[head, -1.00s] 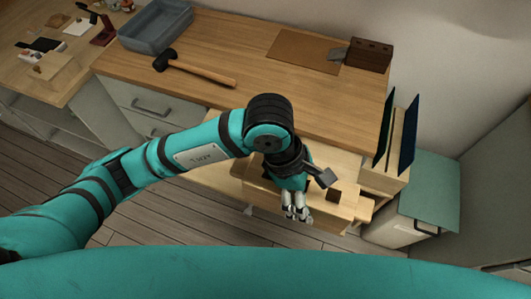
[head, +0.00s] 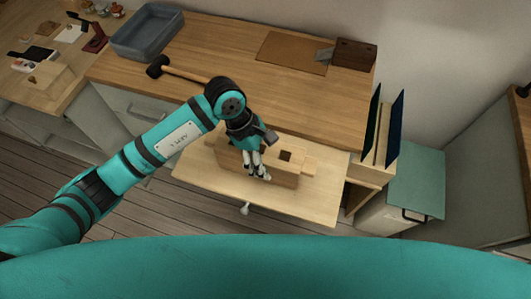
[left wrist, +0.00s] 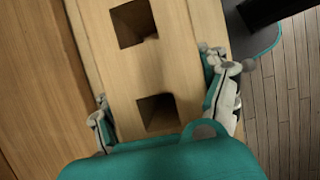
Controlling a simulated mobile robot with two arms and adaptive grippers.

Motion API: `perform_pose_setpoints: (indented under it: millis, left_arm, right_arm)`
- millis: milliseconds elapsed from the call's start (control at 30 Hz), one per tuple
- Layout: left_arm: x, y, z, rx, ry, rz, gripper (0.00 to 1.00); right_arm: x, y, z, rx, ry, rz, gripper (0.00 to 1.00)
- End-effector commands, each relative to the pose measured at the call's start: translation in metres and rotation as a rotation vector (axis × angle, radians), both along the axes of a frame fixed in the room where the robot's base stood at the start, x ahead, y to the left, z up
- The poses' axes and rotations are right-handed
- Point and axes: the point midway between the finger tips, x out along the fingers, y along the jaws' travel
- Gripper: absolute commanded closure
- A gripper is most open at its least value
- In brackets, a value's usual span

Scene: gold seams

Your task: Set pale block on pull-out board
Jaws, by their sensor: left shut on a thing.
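The pale block (head: 287,178) is a long wooden piece with square holes in its top. My left gripper (head: 257,174) is shut on it, with fingers on its two long sides. In the left wrist view the block (left wrist: 150,75) runs between the fingertips (left wrist: 166,92), and two square holes show. The pull-out board (head: 205,178) is a pale flat panel sticking out from under the bench top. The block is over this board, within its outline; I cannot tell whether it touches. My arm and hand hide the block's left part. My right gripper is not in view.
The bench top (head: 210,60) holds a mallet (head: 185,74), a blue-grey tray (head: 147,33), a brown mat (head: 290,52) and a dark wooden block (head: 355,54). Dark upright panels (head: 392,128) stand right of the board. A green-topped cabinet (head: 415,180) is beyond them.

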Motion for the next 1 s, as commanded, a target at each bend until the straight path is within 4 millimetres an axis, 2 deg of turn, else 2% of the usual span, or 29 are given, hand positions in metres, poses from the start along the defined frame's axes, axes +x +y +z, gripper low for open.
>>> perform_pose_setpoints:
  millis: [367,400,567,833,900,1000]
  left_arm:
    - [0.001,-0.001,-0.004,-0.003,-0.005,-0.001,0.83]
    - [0.001,0.0,-0.004,0.0,-0.002,0.0,0.21]
    - [0.0,0.0,-0.004,0.0,-0.002,0.0,0.01]
    - [0.0,0.0,-0.003,0.0,-0.002,0.0,0.0]
    - [0.0,0.0,0.0,-0.001,-0.002,0.001,0.0]
    - [0.003,0.004,0.007,-0.001,-0.005,0.001,0.0]
  right_arm:
    - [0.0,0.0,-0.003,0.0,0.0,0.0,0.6]
    - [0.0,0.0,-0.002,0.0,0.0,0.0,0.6]
    - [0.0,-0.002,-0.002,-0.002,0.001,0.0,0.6]
    - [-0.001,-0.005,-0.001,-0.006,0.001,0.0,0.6]
    - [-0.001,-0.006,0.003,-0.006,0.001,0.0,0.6]
    - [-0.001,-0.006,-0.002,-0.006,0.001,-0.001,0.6]
